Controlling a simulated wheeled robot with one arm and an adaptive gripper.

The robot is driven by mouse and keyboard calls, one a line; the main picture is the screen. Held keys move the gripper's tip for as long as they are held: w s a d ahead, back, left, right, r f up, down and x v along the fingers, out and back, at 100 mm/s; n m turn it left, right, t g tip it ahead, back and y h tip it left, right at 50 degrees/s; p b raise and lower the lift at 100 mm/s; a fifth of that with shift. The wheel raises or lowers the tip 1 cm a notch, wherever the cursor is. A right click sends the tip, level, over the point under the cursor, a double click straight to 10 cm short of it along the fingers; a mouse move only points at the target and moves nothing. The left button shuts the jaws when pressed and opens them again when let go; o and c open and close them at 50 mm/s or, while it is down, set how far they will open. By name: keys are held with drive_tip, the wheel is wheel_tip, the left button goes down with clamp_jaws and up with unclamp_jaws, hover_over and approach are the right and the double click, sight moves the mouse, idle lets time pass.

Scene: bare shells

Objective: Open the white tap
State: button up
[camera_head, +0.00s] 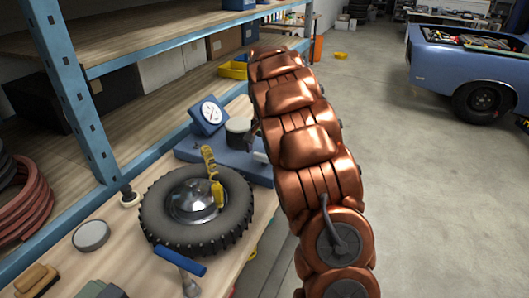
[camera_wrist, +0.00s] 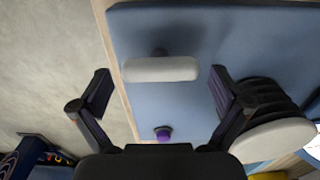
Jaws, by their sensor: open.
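The white tap (camera_wrist: 158,69) shows in the wrist view as a white, rounded bar lying crosswise on a short dark stem, above a blue plate (camera_wrist: 190,22). My gripper (camera_wrist: 161,88) is open, with one dark finger on each side of the bar and a gap at each end. The fingers do not appear to touch it; how far it is from them in depth I cannot tell. In the head view a small white piece, probably the same tap (camera_head: 261,157), shows on the blue base (camera_head: 220,157), partly hidden by my arm. My gripper is mostly hidden there.
A purple knob (camera_wrist: 163,133) and a ribbed dark cylinder with a pale top (camera_wrist: 270,140) are close to my fingers.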

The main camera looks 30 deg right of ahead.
drive_tip(key=shift+f, duration=0.15)
drive_tip(key=c, duration=1)
